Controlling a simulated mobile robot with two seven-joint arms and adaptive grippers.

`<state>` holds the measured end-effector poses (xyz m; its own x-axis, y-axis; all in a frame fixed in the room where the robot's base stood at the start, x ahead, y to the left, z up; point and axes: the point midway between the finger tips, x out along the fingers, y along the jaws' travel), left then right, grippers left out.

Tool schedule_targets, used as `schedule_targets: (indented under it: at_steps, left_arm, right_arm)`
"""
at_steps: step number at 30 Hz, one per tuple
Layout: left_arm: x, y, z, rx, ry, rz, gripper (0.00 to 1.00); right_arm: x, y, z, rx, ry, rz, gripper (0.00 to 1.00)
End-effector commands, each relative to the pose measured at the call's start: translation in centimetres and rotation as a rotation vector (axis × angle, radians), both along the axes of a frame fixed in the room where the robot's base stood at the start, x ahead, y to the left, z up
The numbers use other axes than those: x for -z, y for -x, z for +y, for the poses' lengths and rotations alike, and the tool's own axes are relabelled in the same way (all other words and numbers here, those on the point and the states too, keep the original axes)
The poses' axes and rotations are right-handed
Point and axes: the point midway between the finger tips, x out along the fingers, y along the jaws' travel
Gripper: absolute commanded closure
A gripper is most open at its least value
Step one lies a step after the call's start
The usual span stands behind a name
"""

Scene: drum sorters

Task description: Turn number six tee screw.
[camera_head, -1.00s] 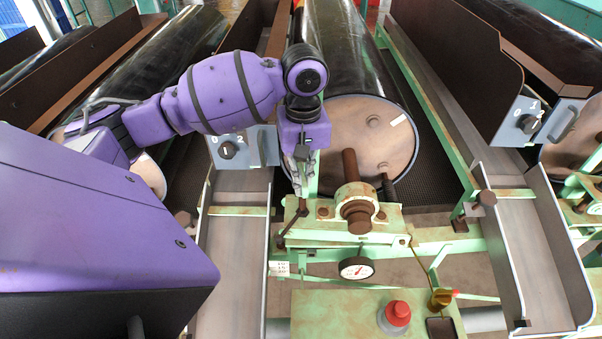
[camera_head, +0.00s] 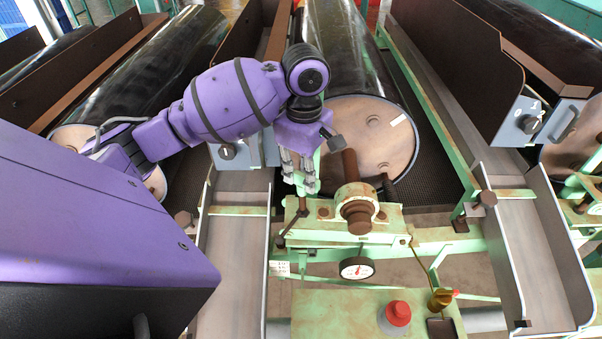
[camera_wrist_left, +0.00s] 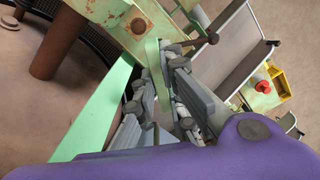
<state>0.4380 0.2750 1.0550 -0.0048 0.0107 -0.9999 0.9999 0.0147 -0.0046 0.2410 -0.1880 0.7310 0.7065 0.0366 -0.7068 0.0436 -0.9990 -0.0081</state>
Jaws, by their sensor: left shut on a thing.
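My left gripper (camera_head: 300,188) reaches down in front of the drum's end, just left of the rusty bearing. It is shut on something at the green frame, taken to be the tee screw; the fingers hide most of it. In the left wrist view, a narrow green piece (camera_wrist_left: 158,75) shows between the fingers of the gripper (camera_wrist_left: 155,72). A dark rusty rod (camera_head: 291,226) with knobbed ends stands just below the fingertips. I cannot tell if it belongs to the held part. I cannot read a number six here. My right gripper is not in view.
The black drum (camera_head: 345,50) with its tan end lies behind. The rusty bearing (camera_head: 357,208) stands close right of the gripper. Metal chutes (camera_head: 232,265) flank the frame.

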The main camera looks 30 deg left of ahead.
Motion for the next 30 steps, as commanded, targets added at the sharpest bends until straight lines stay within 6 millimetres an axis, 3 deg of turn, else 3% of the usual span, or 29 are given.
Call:
schedule_targets:
  at_steps: [23,24,27,30]
  left_arm:
    - [-0.2,-0.28,-0.46,-0.094,0.012,-0.012,1.0]
    - [-0.2,-0.28,-0.46,-0.094,0.012,-0.012,0.85]
    - [-0.17,-0.24,-0.38,-0.094,0.01,-0.01,0.72]
    - [-0.13,-0.18,-0.29,-0.095,0.007,-0.008,0.71]
  right_arm:
    - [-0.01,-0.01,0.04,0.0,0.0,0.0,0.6]
    - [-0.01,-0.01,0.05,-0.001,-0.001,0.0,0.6]
    - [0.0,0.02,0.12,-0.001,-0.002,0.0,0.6]
    - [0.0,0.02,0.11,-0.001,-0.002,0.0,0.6]
